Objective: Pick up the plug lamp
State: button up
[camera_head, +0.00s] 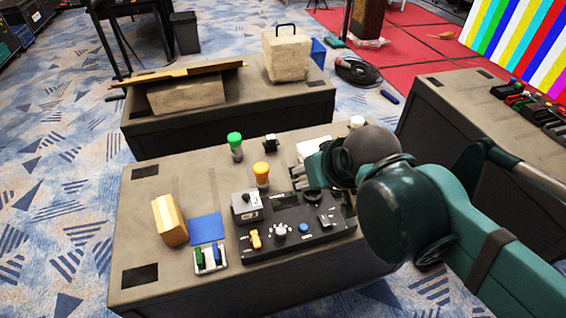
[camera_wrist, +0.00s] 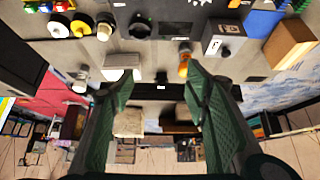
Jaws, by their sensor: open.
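No object can be told for certain as the plug lamp. Small upright candidates stand on the near case top: a green-capped one (camera_head: 235,146), an orange-capped one (camera_head: 261,174) and a white-topped one (camera_head: 357,122). The orange-capped one also shows in the wrist view (camera_wrist: 184,62), close to one finger; the white-topped one appears at left there (camera_wrist: 80,80). My gripper (camera_wrist: 160,79) is open with nothing between its fingers.
The near case (camera_head: 150,240) carries a black control panel (camera_head: 290,228), a grey meter box (camera_head: 246,207), a wooden block (camera_head: 169,220), a blue pad (camera_head: 207,229) and a white box (camera_head: 313,147). Another case (camera_head: 300,105) stands behind, and one at right (camera_head: 450,110).

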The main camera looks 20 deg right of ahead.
dwell(0.4)
jog(key=m+g+p, duration=0.7)
jog(key=m+p, duration=0.3)
jog(key=m, duration=0.8)
send_over(260, 167)
jog(key=f, duration=1)
jog(key=shift+s+d+f, duration=0.25)
jog(key=shift+s+d, duration=0.05)
jog(key=shift+s, duration=0.05)
jog(key=shift+w+a+f+m+p, duration=0.15)
jog(key=shift+f+m+p, duration=0.1)
jog(key=shift+f, duration=0.25)
jog(key=shift+w+a+f+m+p, duration=0.15)
jog(key=shift+f+m+p, duration=0.1)
jog(key=shift+f, duration=0.25)
jog(key=shift+f+b, duration=0.3)
jog(key=shift+f, duration=1)
